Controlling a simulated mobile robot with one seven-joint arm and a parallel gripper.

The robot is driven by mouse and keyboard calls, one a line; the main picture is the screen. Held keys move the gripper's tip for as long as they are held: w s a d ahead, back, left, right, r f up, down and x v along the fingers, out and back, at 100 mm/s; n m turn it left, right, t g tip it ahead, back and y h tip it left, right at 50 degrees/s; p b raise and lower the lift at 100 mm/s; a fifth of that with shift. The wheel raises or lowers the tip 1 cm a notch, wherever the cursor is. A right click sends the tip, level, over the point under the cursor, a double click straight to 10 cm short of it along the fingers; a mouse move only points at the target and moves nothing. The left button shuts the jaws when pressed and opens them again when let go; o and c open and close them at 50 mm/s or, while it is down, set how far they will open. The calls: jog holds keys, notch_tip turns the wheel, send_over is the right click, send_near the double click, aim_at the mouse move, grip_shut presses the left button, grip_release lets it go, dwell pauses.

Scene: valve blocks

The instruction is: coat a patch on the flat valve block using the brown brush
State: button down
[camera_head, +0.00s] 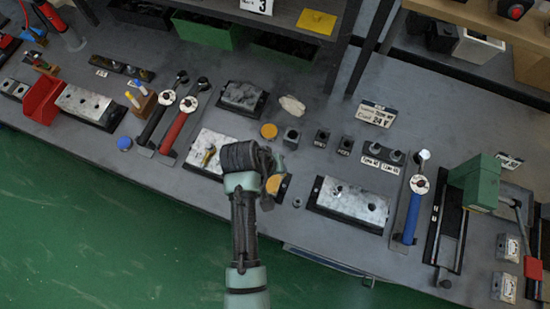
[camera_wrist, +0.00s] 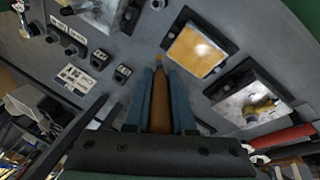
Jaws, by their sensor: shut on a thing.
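My gripper (camera_wrist: 160,85) is shut on the brown brush (camera_wrist: 160,100), which lies between its two blue-grey fingers in the wrist view. The brush's small yellowish tip (camera_wrist: 158,60) points away from the gripper, beside a flat block with an amber face (camera_wrist: 197,50) and a dark rim. I cannot tell whether the tip touches anything. In the head view my gripper (camera_head: 262,168) partly covers this amber-faced block (camera_head: 276,184). A silver block with a brass fitting (camera_head: 207,154) stands left of it and also shows in the wrist view (camera_wrist: 250,105).
A large silver block with holes (camera_head: 350,199) lies to the right, with a blue-handled tool (camera_head: 412,213) beyond it. Red-handled (camera_head: 177,127) and black-handled tools lie to the left. Small dark cubes (camera_head: 321,138) and an amber disc (camera_head: 269,131) stand behind the gripper.

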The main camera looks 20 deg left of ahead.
jog(key=shift+r+p, duration=0.75)
jog(key=shift+r, duration=0.4)
jog(key=shift+f, duration=0.15)
